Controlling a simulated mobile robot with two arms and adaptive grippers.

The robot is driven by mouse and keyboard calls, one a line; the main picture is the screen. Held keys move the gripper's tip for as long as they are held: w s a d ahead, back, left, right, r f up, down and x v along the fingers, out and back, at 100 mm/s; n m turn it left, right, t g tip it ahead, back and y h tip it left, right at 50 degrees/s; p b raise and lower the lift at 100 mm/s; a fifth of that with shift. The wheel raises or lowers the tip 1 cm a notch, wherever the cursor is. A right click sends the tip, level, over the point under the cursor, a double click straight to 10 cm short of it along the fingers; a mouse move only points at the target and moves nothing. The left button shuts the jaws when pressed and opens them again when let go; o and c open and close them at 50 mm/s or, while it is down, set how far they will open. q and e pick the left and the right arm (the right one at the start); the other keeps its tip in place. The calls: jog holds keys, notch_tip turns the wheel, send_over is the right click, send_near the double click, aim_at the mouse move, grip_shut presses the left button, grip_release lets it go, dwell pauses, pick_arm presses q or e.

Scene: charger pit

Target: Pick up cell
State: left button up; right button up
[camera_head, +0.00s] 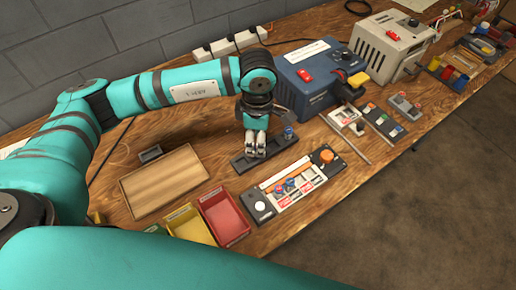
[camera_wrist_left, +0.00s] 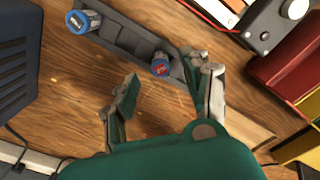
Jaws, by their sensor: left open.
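My left gripper (camera_head: 256,148) points down over a long dark grey holder (camera_head: 238,165), which also shows in the left wrist view (camera_wrist_left: 125,38). In the left wrist view the left gripper (camera_wrist_left: 165,88) is open, its two fingers apart and nothing held. A blue cell with a red top (camera_wrist_left: 160,66) stands at the holder, ahead of the gap between the fingers and nearer the right finger. Another blue cell with a pale top (camera_wrist_left: 82,21) stands at the holder's other end and shows in the head view (camera_head: 289,132). My right gripper is not in view.
A panel (camera_head: 262,207) with a white insert, several cells and an orange knob lies in front of the holder. A red bin (camera_head: 226,222), yellow bin (camera_head: 190,224) and wooden tray (camera_head: 165,180) are to the left. A blue box (camera_head: 305,80) stands behind.

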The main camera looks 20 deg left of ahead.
pick_arm(q)
notch_tip(320, 180, down, 3)
jog(key=shift+s+r, duration=0.1)
jog(key=shift+r, duration=0.05)
jog(key=shift+f, duration=0.45)
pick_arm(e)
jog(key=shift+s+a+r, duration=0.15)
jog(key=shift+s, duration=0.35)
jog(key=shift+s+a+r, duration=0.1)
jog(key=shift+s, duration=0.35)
pick_arm(q)
grip_shut()
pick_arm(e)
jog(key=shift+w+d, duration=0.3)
